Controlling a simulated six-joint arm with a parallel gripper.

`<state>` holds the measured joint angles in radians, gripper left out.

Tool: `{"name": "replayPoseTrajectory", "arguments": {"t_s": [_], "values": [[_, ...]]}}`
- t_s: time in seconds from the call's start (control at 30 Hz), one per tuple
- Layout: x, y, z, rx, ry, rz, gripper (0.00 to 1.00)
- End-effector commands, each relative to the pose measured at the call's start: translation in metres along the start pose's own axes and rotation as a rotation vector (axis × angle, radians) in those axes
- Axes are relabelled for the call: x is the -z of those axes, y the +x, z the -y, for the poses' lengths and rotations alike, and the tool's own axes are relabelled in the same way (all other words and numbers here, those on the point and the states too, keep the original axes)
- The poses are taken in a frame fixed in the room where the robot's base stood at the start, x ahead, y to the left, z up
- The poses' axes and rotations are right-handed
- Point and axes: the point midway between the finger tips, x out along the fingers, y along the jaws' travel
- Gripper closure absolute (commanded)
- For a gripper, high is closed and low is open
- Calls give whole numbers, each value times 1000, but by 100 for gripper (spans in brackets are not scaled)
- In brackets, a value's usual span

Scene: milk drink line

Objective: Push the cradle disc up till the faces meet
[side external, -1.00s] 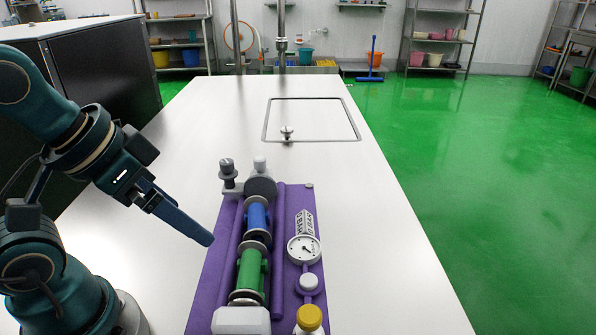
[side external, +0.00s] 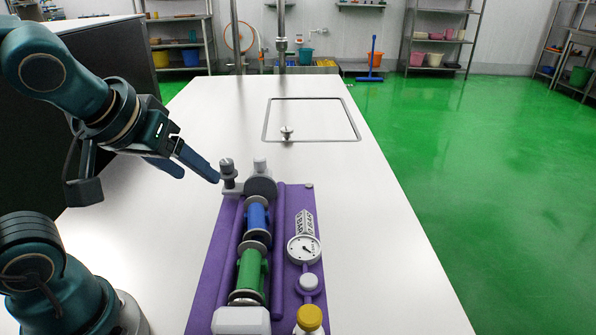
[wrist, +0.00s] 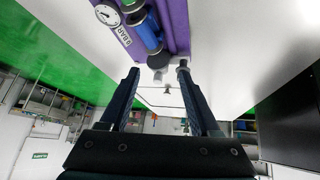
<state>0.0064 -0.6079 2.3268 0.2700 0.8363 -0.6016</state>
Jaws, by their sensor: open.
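A purple cradle (side external: 217,262) lies on the white table. In it lie a blue spool (side external: 257,216) and, nearer the camera, a green spool (side external: 249,271), in line. Pale discs show between the spools (side external: 258,235) and at the green spool's near end (side external: 246,297). A larger dark disc (side external: 260,187) stands at the far end. I cannot tell whether the faces between the spools touch. My gripper (side external: 200,178) is open and empty, above the table left of the grey knob (side external: 227,167). The wrist view shows the blue spool (wrist: 147,32) beyond the fingertips.
A pale block (side external: 241,321) closes the near end. A framed square panel (side external: 311,119) lies farther back. The table left of the cradle is clear.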

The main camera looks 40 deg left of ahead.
Motion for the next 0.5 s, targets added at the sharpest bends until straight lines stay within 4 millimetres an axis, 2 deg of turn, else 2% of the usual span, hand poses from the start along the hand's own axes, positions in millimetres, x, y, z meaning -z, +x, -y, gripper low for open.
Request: {"name": "replayPoseTrajectory", "arguments": {"t_s": [0.1, 0.3, 0.4, 0.5], "values": [[37, 16, 4, 76, -124, -62, 37], [90, 53, 2, 162, -270, -170, 37], [109, 78, -2, 190, -302, -211, 37], [120, 104, -7, 213, -305, -233, 37]]}}
